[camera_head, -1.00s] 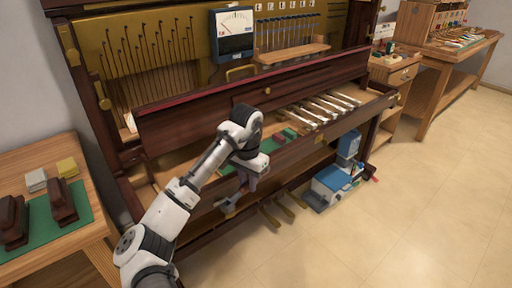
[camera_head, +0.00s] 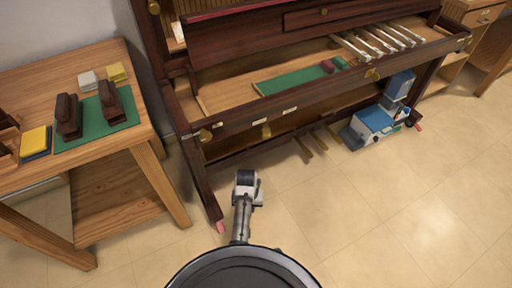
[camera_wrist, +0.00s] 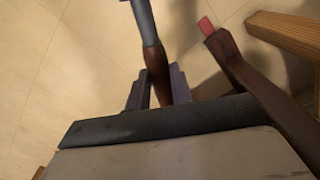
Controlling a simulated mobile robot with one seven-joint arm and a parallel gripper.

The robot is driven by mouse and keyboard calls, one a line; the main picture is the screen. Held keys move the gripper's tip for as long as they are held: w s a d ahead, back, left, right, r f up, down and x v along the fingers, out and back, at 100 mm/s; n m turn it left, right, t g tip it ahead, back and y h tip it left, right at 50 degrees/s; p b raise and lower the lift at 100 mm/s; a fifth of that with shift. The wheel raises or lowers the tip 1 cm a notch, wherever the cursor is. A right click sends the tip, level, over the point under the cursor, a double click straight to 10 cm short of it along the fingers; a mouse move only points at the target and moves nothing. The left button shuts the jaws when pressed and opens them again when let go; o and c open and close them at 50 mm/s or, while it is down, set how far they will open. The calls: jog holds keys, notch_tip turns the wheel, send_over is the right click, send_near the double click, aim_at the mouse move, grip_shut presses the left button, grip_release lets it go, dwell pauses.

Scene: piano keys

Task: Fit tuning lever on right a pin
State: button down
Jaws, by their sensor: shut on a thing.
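The tuning lever (camera_wrist: 155,58) has a brown wooden handle and a grey metal shaft. In the wrist view my gripper (camera_wrist: 158,88) is shut on its handle, and the shaft runs out past the top edge, so its far end is out of view. In the head view my folded arm (camera_head: 245,190) is low in front of the piano, and it hides the fingers and the lever. The piano (camera_head: 300,110) stands behind it, cut off at the top. The tuning pins are not in view.
A wooden table (camera_head: 45,80) with a green mat and dark blocks stands at the left. The piano's leg (camera_wrist: 240,70), with a pink foot, is near my gripper in the wrist view. A blue-white machine (camera_head: 375,122) stands on the floor. Open floor lies at the right.

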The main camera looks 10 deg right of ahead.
notch_tip(320, 180, down, 9)
jog(key=s+a+n, duration=0.2)
jog(key=a, duration=0.1)
jog(key=shift+r, duration=0.15)
jog(key=shift+d, duration=0.2)
jog(key=shift+s+a, duration=0.15)
jog(key=shift+a, duration=0.05)
